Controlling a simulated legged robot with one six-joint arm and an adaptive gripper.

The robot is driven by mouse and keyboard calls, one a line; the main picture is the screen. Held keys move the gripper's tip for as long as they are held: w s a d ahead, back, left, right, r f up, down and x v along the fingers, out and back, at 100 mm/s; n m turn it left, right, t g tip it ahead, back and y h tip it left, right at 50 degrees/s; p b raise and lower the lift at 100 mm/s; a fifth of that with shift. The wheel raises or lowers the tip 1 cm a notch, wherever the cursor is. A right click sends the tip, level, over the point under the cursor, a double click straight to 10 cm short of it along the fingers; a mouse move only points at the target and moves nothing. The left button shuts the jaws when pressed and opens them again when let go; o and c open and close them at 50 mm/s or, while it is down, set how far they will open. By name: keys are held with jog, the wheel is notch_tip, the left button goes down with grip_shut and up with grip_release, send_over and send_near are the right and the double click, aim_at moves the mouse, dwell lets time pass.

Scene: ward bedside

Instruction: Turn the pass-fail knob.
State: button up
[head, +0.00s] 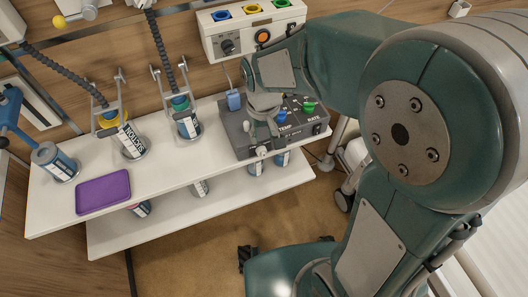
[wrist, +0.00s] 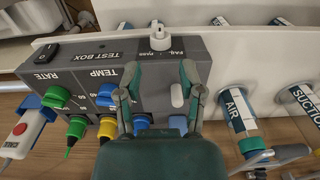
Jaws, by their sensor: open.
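The grey test box (head: 238,137) stands on the right part of the upper white shelf, and it fills the left and middle of the wrist view (wrist: 75,62). A pale knob (wrist: 160,38) sits at its top edge there, beside the upside-down PASS and FAIL lettering. In the head view the pale knob (head: 262,151) is at the box's near edge. My gripper (wrist: 156,72) is open, with its two green fingers apart over the box. The knob lies just beyond the fingertips, roughly centred between them; no contact shows. In the head view my gripper (head: 268,128) partly covers the box.
A blue knob (wrist: 106,95) and a green knob (wrist: 56,97) are left of my fingers. AIR (wrist: 238,108) and SUCTION (wrist: 300,98) canisters stand right. A wall panel (head: 232,28) rises behind the box. A purple tray (head: 103,192) lies at the shelf's left.

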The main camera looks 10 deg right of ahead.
aim_at(263, 153)
notch_tip(263, 153, down, 9)
jog(key=shift+r, duration=0.1)
dwell(0.3)
grip_shut()
